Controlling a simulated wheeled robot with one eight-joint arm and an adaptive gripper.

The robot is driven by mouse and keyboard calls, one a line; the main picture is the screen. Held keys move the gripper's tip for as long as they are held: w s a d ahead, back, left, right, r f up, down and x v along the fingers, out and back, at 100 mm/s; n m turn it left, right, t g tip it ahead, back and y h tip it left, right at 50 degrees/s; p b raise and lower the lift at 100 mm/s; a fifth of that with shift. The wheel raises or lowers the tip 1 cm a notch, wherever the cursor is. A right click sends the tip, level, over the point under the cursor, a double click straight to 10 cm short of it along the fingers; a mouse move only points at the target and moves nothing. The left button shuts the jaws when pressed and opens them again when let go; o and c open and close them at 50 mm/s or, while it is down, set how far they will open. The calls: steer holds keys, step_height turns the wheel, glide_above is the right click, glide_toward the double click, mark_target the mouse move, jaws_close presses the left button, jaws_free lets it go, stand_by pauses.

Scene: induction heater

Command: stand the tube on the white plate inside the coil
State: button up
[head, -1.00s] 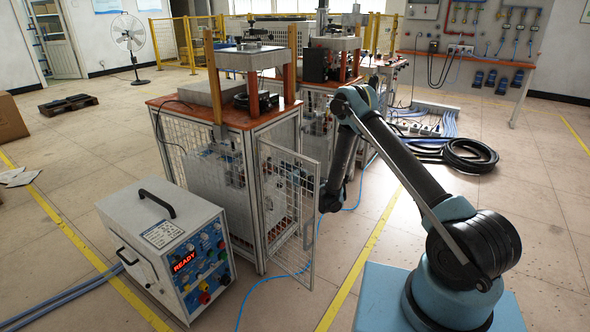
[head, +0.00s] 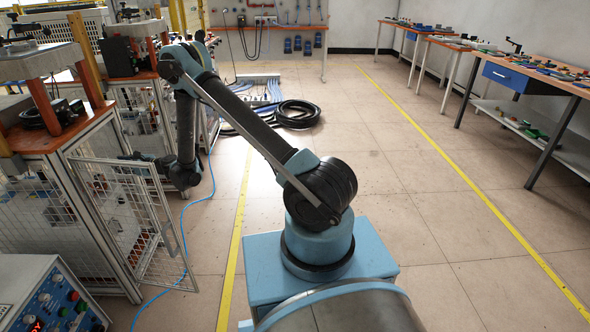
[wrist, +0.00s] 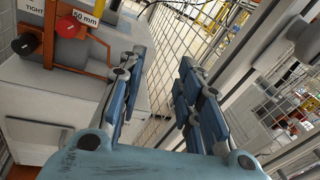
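My gripper (head: 132,156) points left at the end of my arm in the head view, small and near the top edge of the open mesh door. In the wrist view its two blue fingers (wrist: 162,60) are spread apart with nothing between them. I cannot make out the tube, the white plate or the coil in either view. The control box (head: 45,296) with knobs and a red display is cut off at the lower left of the head view.
The mesh door (head: 125,215) stands open from the caged bench (head: 45,215). The wrist view shows an orange fixture (wrist: 64,62) with black and red knobs on a pale cabinet (wrist: 45,100), left of the fingers. Black hose coils (head: 297,114) lie behind. The floor right is clear.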

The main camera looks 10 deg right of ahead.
steer(key=w+d+r+n+h, duration=0.1)
steer(key=d+r+n+h, duration=0.2)
steer(key=d+r+n, duration=0.8)
steer(key=s+d+r+h, duration=0.1)
steer(key=s+d+r, duration=0.25)
steer(key=d, duration=0.35)
steer(key=s+d+r+n+g+h, duration=0.1)
steer(key=s+d+r, duration=0.1)
steer(key=d+r, duration=0.4)
steer(key=s+d+r+h, duration=0.15)
steer(key=d+r, duration=0.25)
steer(key=d, duration=0.4)
steer(key=s+d+f+n+g+h, duration=0.1)
steer(key=s+d+n+h, duration=0.35)
steer(key=s+d, duration=1.2)
steer(key=s+d+f+n+g+h, duration=0.1)
steer(key=s+d+f, duration=0.3)
steer(key=s+d, duration=0.5)
steer(key=s+d+f+n+g+h, duration=0.1)
steer(key=s+d+f+h, duration=0.3)
steer(key=s+d, duration=0.6)
steer(key=shift+s+f+n, duration=0.15)
steer(key=shift+f+n, duration=0.15)
steer(key=shift+n, duration=0.45)
